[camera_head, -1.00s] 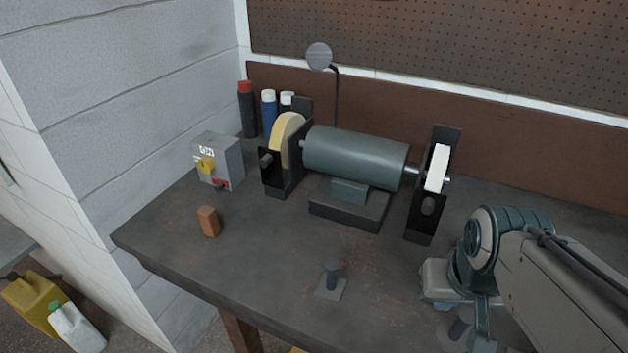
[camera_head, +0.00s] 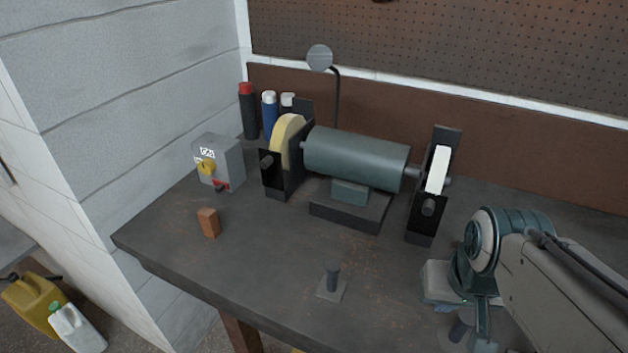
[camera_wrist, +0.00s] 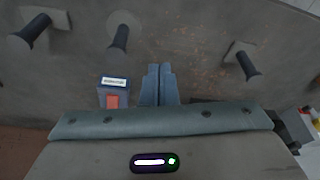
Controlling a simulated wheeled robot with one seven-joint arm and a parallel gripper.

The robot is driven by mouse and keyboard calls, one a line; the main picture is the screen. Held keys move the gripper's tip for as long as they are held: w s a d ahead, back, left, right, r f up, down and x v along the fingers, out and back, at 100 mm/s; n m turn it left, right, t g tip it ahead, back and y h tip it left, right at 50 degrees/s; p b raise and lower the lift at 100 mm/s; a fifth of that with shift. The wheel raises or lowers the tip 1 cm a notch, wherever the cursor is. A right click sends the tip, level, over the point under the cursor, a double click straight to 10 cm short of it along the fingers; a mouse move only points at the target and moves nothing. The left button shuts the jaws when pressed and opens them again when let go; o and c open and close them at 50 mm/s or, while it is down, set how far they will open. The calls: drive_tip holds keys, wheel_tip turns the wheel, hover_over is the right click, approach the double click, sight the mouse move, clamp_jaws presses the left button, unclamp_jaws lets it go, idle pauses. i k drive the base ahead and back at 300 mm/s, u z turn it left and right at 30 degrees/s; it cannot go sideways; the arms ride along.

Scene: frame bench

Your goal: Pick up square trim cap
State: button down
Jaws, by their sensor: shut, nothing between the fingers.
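The square trim cap (camera_head: 329,291) stands on the bench, a flat grey square plate with a dark upright peg. In the wrist view the square trim cap (camera_wrist: 246,64) is at the right, apart from my fingers. My gripper (camera_wrist: 159,68) is shut and empty, its two blue-grey fingers side by side. In the head view my gripper is at the lower right, to the right of the cap, with its fingertips hard to make out. Two other pegged caps show in the wrist view, one at the far left (camera_wrist: 38,28) and one left of the fingers (camera_wrist: 119,38).
A bench grinder (camera_head: 355,158) stands behind the cap. A brown block (camera_head: 209,223) and a grey switch box (camera_head: 221,163) are to the left. A box with a white label and red patch (camera_wrist: 113,92) lies beside my fingers. The bench around the square cap is clear.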

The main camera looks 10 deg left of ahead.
sight(332, 289)
drive_tip(key=z, duration=0.05)
drive_tip(key=k, duration=0.5)
drive_tip(key=u, duration=2.25)
drive_tip(key=i, duration=1.1)
drive_tip(key=z, duration=3.3)
